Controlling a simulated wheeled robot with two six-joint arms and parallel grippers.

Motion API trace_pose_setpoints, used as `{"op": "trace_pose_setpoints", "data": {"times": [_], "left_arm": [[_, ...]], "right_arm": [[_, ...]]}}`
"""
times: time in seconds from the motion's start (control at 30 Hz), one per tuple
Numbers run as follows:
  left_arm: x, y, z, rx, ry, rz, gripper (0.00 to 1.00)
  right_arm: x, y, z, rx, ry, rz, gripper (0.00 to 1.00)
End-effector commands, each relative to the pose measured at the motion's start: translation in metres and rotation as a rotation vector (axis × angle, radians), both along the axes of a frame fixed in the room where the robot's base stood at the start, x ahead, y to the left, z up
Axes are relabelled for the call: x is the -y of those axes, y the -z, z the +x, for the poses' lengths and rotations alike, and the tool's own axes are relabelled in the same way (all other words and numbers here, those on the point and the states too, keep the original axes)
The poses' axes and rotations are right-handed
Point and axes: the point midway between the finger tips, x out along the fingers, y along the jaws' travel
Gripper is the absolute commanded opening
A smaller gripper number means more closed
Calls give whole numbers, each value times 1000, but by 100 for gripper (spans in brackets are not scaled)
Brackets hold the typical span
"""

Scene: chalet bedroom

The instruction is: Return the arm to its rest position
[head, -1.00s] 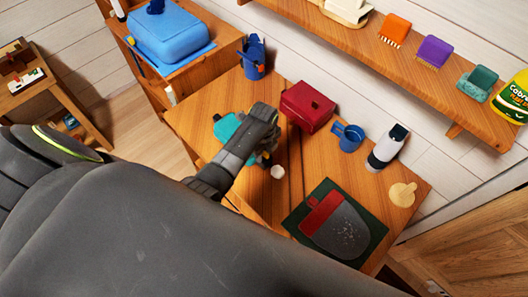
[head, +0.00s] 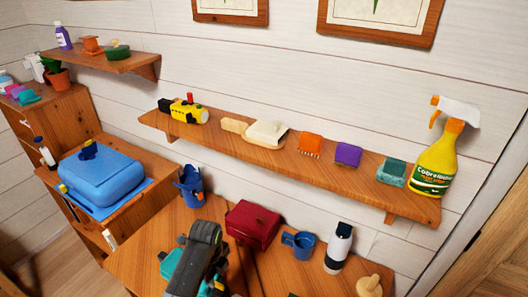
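My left arm comes up from the bottom edge in the head view, its dark grey wrist over the wooden desk (head: 150,240). The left gripper (head: 214,287) is at the bottom edge, mostly hidden behind the wrist and cut off by the frame. I cannot see whether its fingers are open or shut, or whether they hold anything. My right gripper is not in view.
A blue cup (head: 192,186), a blue mug (head: 300,243), a black-and-white bottle (head: 338,248) and a pale wooden object (head: 370,286) stand on the desk. A wall shelf (head: 230,146) with brushes and a yellow spray bottle (head: 435,160) runs above. A blue case (head: 100,176) stands left.

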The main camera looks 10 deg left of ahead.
Motion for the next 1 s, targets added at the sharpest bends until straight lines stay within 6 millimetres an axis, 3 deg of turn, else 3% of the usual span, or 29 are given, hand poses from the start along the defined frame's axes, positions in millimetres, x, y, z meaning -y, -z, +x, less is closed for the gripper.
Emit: {"op": "trace_pose_setpoints", "data": {"times": [0.17,0.47,0.7,1.0], "left_arm": [[-7,4,-14,15,-100,3,33],[-42,2,-97,131,-710,-4,33],[-65,-25,-170,237,-1225,-53,33],[-76,-61,-226,324,-1630,-130,33]], "right_arm": [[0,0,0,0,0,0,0],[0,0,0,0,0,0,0],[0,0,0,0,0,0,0],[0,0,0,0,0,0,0]]}}
